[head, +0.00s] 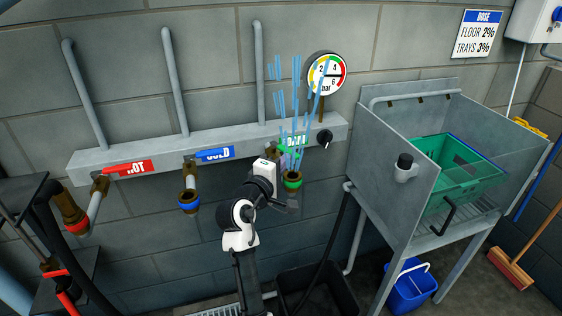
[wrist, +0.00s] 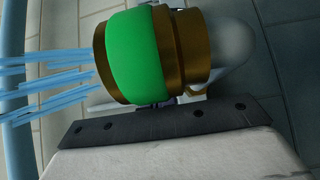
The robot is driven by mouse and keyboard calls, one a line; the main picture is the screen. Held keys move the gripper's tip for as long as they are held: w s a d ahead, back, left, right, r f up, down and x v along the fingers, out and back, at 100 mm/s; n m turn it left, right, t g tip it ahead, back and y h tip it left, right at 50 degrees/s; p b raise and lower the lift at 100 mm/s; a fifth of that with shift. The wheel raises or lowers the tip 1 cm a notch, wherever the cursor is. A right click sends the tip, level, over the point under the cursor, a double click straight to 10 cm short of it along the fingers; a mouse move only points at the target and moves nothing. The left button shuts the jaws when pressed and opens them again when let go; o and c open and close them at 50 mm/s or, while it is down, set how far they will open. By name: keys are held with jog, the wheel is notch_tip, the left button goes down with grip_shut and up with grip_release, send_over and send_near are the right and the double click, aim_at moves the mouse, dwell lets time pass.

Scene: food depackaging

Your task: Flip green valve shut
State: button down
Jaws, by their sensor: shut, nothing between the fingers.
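The green-ringed brass outlet (head: 292,181) hangs at the right end of the grey wall manifold, below a green label (head: 297,139). Blue streaks of spray (head: 296,95) rise from it. A small green piece (head: 271,151), which looks like the valve handle, shows beside the label, partly hidden by my arm. My gripper (head: 286,205) is shut and empty, just below and left of the outlet. In the wrist view, the green band (wrist: 132,55) fills the top centre, close beyond the dark gripper edge (wrist: 160,120). I cannot tell whether they touch. The handle is not clear there.
The red HOT (head: 130,168) and blue COLD (head: 215,154) lines are on the left. A gauge (head: 326,73) and black knob (head: 324,137) are at right. A metal sink (head: 385,190) holds a green crate (head: 430,195). A blue bucket (head: 408,290) stands below.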

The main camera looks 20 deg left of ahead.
jog(key=s+a+b, duration=0.2)
jog(key=s+b, duration=0.1)
jog(key=s, duration=1)
jog(key=shift+s+a+b, duration=0.3)
jog(key=shift+a, duration=0.05)
